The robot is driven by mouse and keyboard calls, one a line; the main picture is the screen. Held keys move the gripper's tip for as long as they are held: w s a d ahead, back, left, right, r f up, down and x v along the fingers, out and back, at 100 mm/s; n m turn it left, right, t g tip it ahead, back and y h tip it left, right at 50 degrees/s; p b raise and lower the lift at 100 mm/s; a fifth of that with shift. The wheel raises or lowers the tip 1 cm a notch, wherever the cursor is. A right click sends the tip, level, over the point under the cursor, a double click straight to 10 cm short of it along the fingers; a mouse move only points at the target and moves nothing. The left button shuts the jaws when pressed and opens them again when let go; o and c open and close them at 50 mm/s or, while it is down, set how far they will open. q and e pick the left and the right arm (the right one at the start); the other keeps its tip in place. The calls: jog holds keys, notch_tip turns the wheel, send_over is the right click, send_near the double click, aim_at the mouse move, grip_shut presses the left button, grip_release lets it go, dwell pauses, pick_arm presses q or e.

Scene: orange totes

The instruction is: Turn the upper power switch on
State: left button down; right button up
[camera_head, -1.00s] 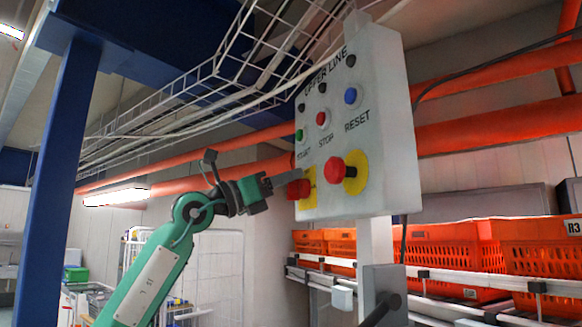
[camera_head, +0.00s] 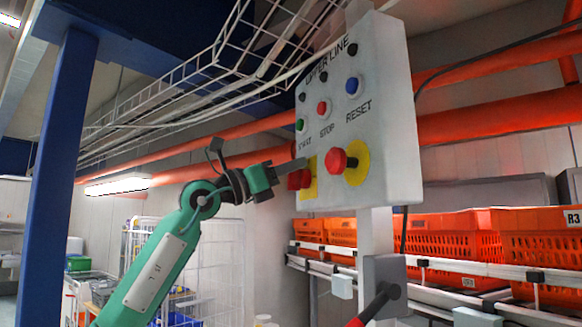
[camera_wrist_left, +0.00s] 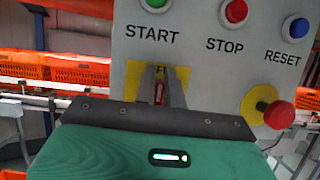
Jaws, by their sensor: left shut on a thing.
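The grey-white "UPPER LINE" control panel (camera_head: 385,100) stands right of centre in the head view. Its red power switch (camera_head: 299,180) sits on a yellow plate at the lower left, below the green START button. My left gripper (camera_head: 289,167) reaches the switch from the left. In the left wrist view its two fingers (camera_wrist_left: 161,88) are shut around the red switch handle (camera_wrist_left: 159,92), in front of the yellow plate. The fingers hide much of the handle, so its exact angle is hard to tell. My right gripper is out of view.
A red mushroom button (camera_head: 337,161) on a yellow disc sticks out right of the switch. Above are the green START button (camera_head: 299,125), red STOP button (camera_head: 322,108) and blue RESET button (camera_head: 352,85). Orange totes (camera_head: 447,240) line a rack behind. A blue post (camera_head: 60,170) stands left.

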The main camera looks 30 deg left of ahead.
aim_at(316, 177)
pick_arm(q)
jog(key=shift+m, duration=0.3)
jog(key=m+g+h, duration=0.1)
jog(key=m, duration=0.1)
jog(key=m+g+h+p, duration=0.1)
jog(key=m, duration=0.2)
jog(key=d+m+g+h+p, duration=0.1)
jog(key=m, duration=0.2)
jog(key=shift+s+f+g, duration=0.15)
jog(key=shift+s+g, duration=0.1)
jog(key=shift+g, duration=0.15)
jog(key=m, duration=0.2)
jog(key=m+g+p, duration=0.1)
jog(key=m, duration=0.1)
jog(key=m+g, duration=0.1)
jog(key=shift+s+d+f+m+p, duration=0.2)
jog(key=shift+d+f+m+p, duration=0.1)
jog(key=shift+m+p, duration=0.1)
jog(key=m+g+p, duration=0.1)
jog(key=m, duration=0.1)
jog(key=f+m+g+p, duration=0.1)
jog(key=m, duration=0.2)
jog(key=shift+s+d+g, duration=0.15)
jog(key=shift+g, duration=0.15)
jog(key=shift+f+m+y+p, duration=0.25)
jog(key=shift+m+y+p, duration=0.2)
jog(key=shift+m, duration=0.85)
jog(key=shift+g, duration=0.3)
jog(key=c, duration=1.5)
grip_release()
